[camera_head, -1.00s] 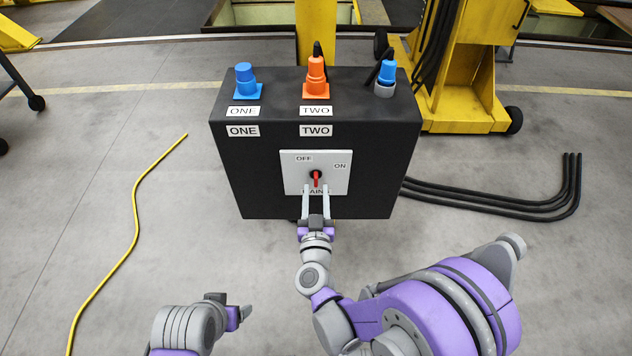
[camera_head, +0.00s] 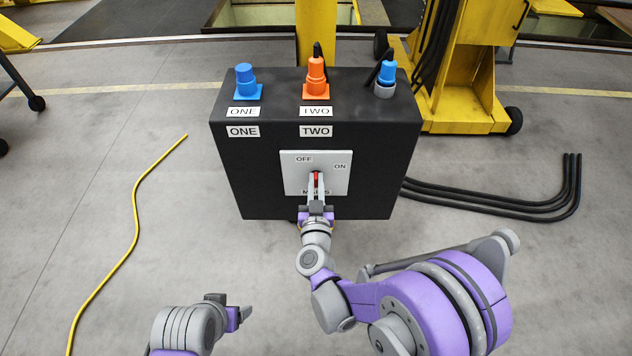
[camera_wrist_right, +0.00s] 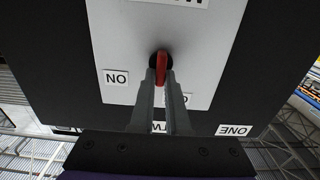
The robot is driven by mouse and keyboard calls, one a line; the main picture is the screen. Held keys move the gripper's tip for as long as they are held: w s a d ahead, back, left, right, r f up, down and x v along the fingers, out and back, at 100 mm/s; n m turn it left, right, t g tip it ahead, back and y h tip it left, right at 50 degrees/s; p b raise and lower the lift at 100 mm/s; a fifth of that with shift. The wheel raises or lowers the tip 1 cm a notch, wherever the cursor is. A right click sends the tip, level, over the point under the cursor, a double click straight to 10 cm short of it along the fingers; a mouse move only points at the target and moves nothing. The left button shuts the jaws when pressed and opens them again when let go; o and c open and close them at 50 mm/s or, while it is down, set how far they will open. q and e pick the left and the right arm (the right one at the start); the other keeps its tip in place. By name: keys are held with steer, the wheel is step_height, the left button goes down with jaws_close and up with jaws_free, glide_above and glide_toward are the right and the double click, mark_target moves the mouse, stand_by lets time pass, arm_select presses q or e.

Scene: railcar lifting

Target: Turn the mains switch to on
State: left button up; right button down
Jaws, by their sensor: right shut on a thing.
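The mains switch (camera_head: 316,178) is a small red handle on a pale plate (camera_head: 292,178). The plate is on the front of a black box (camera_head: 235,180), with OFF at its upper middle and ON at its upper right. My right gripper (camera_head: 316,177) is shut on the red handle, which shows between its fingers in the upside-down wrist view (camera_wrist_right: 161,68). The handle looks roughly upright in the head view, not turned toward the ON label. The fingers partly cover the MAINS label. My left gripper (camera_head: 245,314) is low in the head view, away from the box; its jaw opening is unclear.
On top of the box are a blue plug (camera_head: 246,82), an orange plug (camera_head: 316,80) and a blue-grey connector (camera_head: 386,80). Black cables (camera_head: 500,199) lie on the floor at right, a yellow cable (camera_head: 134,215) at left. A yellow machine (camera_head: 458,80) stands behind right.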

stand_by(0.4)
steer(key=m, duration=0.2)
steer(key=m+b, duration=0.1)
steer(key=m, duration=0.2)
steer(key=shift+d+f+m, duration=0.15)
steer(key=shift+d+m, duration=0.15)
steer(key=shift+m, duration=0.1)
steer(key=m, duration=0.3)
steer(key=m+b, duration=0.1)
steer(key=m, duration=0.2)
steer(key=shift+d+f, duration=0.15)
steer(key=shift+d, duration=0.05)
steer(key=c, duration=0.9)
jaws_free()
steer(key=s, duration=1.1)
steer(key=shift+w, duration=0.1)
